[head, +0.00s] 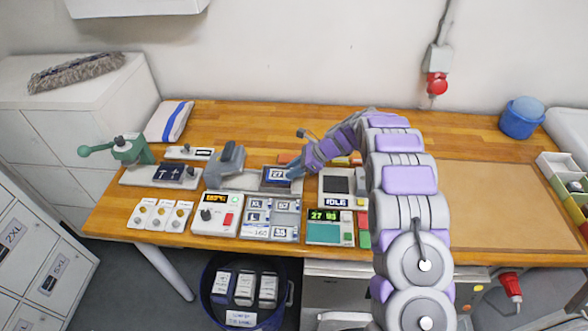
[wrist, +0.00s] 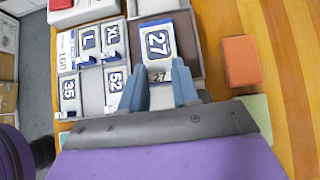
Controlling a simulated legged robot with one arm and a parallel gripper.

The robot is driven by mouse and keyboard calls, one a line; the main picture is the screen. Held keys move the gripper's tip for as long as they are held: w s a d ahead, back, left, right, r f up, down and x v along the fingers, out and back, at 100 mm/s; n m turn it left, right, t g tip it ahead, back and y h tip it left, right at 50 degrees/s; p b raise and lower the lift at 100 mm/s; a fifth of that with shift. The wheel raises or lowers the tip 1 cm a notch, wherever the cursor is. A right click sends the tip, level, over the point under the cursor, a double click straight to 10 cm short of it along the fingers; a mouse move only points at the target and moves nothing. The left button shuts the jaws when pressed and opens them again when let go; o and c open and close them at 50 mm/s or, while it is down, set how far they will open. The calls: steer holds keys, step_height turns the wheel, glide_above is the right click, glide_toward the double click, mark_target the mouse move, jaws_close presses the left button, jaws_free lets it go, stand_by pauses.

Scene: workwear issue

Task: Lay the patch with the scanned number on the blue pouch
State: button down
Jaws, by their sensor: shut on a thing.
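My gripper (wrist: 158,92) is shut on the near end of a white-and-navy patch marked 27 (wrist: 157,43); a small second 27 shows between the fingers. The patch also shows in the head view (head: 277,174), over a dark panel on a grey base right of the press. I cannot tell whether it touches the panel, or whether the panel is the blue pouch. A display (head: 324,215) shows green digits that look like 27 93.
A tray (wrist: 88,65) with patches L, XL, 35 and 52 lies left of my gripper. An orange-red block (wrist: 240,60) lies to the right. A grey press (head: 230,160) and a green hand press (head: 130,150) stand further left. The table's right side holds a bare brown mat (head: 500,200).

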steer(key=c, duration=0.8)
jaws_free()
steer(key=shift+f, duration=0.1)
steer(key=p+v, duration=0.2)
steer(key=v, duration=1)
